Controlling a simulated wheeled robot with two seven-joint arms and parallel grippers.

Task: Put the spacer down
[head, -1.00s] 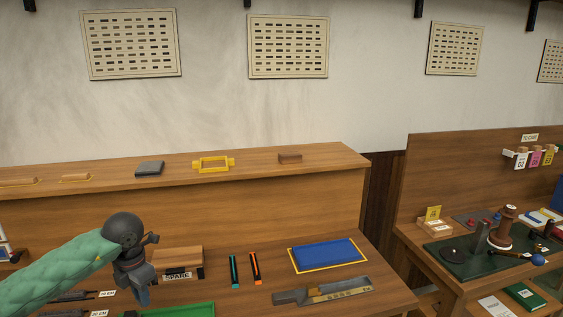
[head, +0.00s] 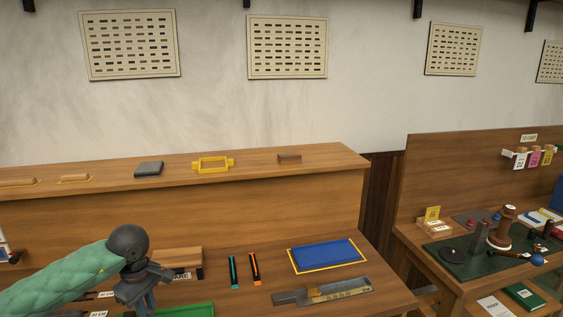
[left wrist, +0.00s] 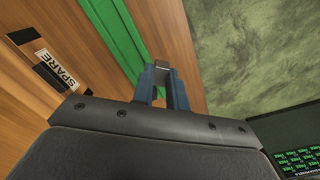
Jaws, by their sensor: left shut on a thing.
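My left gripper (head: 146,304) is at the lower left of the head view, by the front of the workbench. In the left wrist view its two blue fingers (left wrist: 163,84) are shut on a small grey piece, which I take to be the spacer (left wrist: 161,67). The spacer shows between the fingertips, close to a green strip (left wrist: 124,38). In the head view the spacer is hidden by the gripper, and a green tray (head: 190,309) lies just right of it. I cannot tell whether the spacer touches anything below. My right gripper is not in view.
A raised shelf (head: 230,172) runs behind.

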